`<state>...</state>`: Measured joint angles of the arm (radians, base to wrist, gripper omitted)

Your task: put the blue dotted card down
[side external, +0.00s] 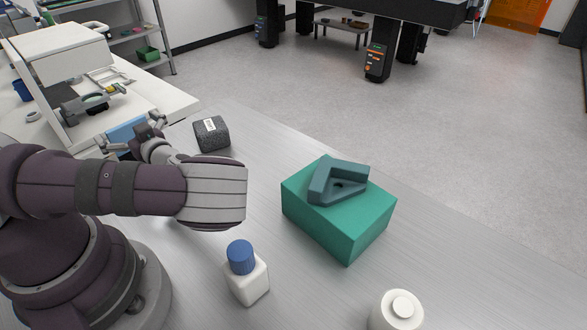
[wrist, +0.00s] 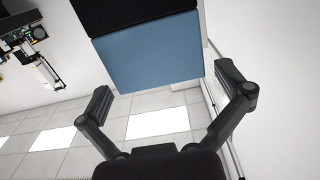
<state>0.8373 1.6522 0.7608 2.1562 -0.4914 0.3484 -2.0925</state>
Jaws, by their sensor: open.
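A flat blue panel (side external: 127,132) shows beyond my gripper at the left of the bench in the side view. In the wrist view a plain blue face (wrist: 150,55) with a black part against it lies ahead, between the fingers' lines. No dots can be made out on it, so I cannot tell whether it is the blue dotted card. My gripper (wrist: 163,82) is open, its two fingers spread wide with a gap visible between them. Contact with the blue face cannot be told. In the side view my wrist partly hides the fingers.
A dark speckled block (side external: 211,134) with a white label lies right of my gripper. A teal box (side external: 345,228) carries a dark angled piece (side external: 338,182). A blue-capped bottle (side external: 247,275) and a white round container (side external: 397,309) stand in front. A white instrument (side external: 60,50) stands behind left.

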